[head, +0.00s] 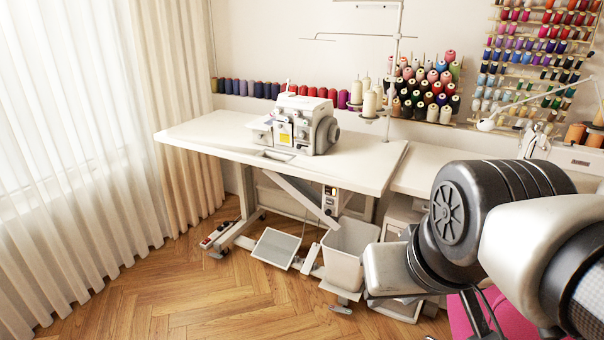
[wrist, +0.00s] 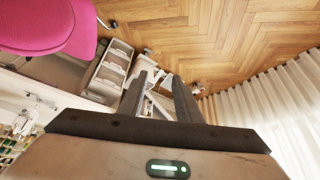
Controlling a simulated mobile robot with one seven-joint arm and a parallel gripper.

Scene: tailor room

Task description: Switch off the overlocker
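The white overlocker (head: 300,125) stands on the white sewing table (head: 215,133) in the head view. A small control box (head: 330,196) hangs under the table's front edge, with small buttons or a switch too small to read. I cannot tell its on or off state. In the wrist view my gripper (wrist: 160,80) is open, its two dark fingers apart with nothing between them. It points toward the floor and white frame parts, and I see no contact. In the head view my arm fills the lower right; the fingers are hidden there.
A white bin (head: 346,258) and a tilted tray (head: 276,249) sit below the table. A pink chair (wrist: 45,22) is close, at the upper left of the wrist view. Wooden floor (head: 215,300) in front is clear.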

